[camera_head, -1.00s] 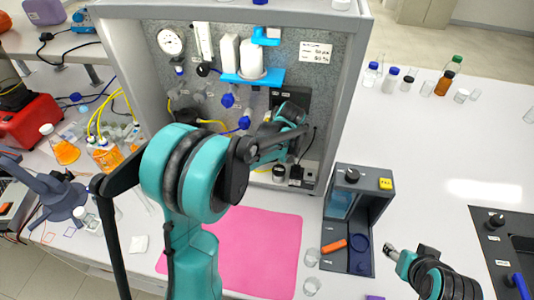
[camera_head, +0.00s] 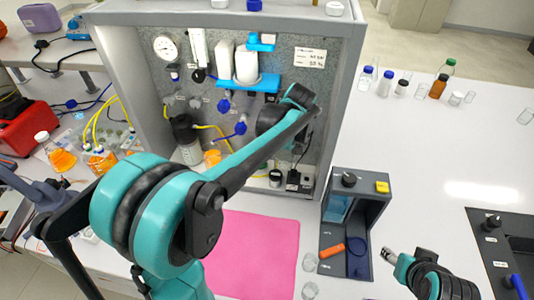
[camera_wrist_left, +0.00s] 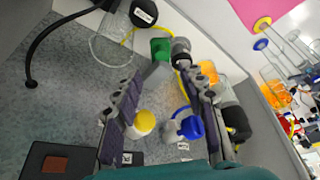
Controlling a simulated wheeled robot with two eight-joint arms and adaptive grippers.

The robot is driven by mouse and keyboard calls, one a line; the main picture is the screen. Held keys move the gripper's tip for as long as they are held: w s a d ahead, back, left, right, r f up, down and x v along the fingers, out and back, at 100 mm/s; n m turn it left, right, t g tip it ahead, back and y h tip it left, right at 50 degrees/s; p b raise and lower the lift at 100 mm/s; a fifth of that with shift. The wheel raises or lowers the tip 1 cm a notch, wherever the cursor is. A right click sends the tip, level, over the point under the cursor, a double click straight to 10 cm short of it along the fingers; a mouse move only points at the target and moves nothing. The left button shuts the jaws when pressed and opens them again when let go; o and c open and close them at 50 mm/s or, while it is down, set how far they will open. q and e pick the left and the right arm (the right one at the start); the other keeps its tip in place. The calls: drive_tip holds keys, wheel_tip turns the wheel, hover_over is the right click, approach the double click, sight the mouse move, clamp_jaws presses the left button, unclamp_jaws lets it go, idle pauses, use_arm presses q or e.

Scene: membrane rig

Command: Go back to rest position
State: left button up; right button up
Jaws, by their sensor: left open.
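My left arm reaches across the front of the open grey cabinet (camera_head: 345,95) in the head view. Its wrist is near the cabinet's right inner side, and its gripper is hidden there behind the arm. In the left wrist view my left gripper (camera_wrist_left: 163,85) is open, with nothing held between its fingers. A yellow-capped part (camera_wrist_left: 146,121) and a blue valve knob (camera_wrist_left: 192,128) show beyond and between the fingers. My right gripper (camera_head: 390,255) is low at the right in the head view, over the white bench; its finger gap is too small to judge.
The pink mat (camera_head: 255,250) lies clear before the cabinet. A dark blue-grey station (camera_head: 375,215) holds an orange piece (camera_head: 331,251). Small clear beakers (camera_head: 310,262) stand beside it. Several bottles (camera_head: 438,87) stand at the back right. An orange flask (camera_head: 62,158) is at left.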

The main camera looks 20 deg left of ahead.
use_arm(q)
drive_tip(key=shift+v, duration=1.2)
drive_tip(key=s+d+f+m+t+h+b, duration=0.2)
drive_tip(key=s+f+m+b, duration=0.2)
drive_tip(key=s, duration=0.5)
drive_tip(key=s+d+f+m+t+h+b, duration=0.2)
drive_tip(key=s+f+m+b, duration=0.3)
drive_tip(key=s+f+m, duration=0.3)
drive_tip(key=s+d+t, duration=0.1)
drive_tip(key=s, duration=0.1)
drive_tip(key=shift+s+d+f+m, duration=0.2)
drive_tip(key=shift+s+f+m, duration=0.1)
drive_tip(key=shift+s+f, duration=0.05)
